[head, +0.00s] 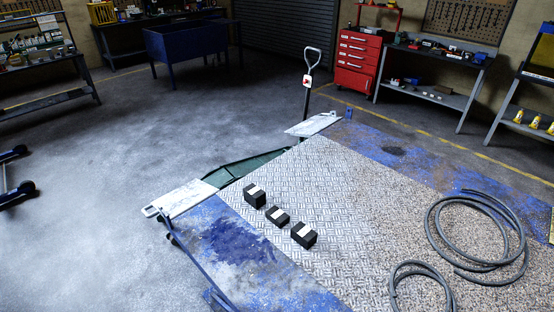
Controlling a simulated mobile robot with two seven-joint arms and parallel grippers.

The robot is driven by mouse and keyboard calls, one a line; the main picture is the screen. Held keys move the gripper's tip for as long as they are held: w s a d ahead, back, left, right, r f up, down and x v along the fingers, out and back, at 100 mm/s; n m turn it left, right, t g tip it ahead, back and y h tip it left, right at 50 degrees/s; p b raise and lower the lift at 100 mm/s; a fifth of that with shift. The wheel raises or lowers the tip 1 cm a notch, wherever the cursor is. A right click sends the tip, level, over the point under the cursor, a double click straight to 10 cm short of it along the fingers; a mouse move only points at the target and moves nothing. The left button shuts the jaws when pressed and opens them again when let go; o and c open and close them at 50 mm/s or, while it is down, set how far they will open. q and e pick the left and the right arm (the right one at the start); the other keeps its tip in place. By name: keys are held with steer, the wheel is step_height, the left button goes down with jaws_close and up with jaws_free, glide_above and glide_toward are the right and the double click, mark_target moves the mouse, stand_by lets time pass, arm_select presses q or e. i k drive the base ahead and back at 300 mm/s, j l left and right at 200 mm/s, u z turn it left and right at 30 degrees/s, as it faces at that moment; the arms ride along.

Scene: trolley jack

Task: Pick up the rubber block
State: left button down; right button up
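Three black blocks with pale strips on top lie in a row on a patterned metal plate (335,185); which one the task means by the rubber block, I cannot tell. The rear-left block (255,196) looks tallest. The middle block (278,216) is smaller and flatter. The front-right block (304,235) is about as wide as the first. They stand apart from one another, and nothing is gripping them. Neither of my grippers shows in the head view.
Coiled hoses (480,240) lie at right on the gravelly surface. A trolley handle (308,75) rises behind the plate. A white ramp (185,198) sits at its left. A red tool cabinet (357,65) and workbenches line the back. The grey floor at left is mostly open.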

mark_target(304, 234)
steer(key=i+l+z, duration=0.15)
steer(key=i+l, duration=0.2)
steer(key=i+l+u, duration=0.15)
steer(key=i, duration=0.3)
steer(key=k, duration=1.15)
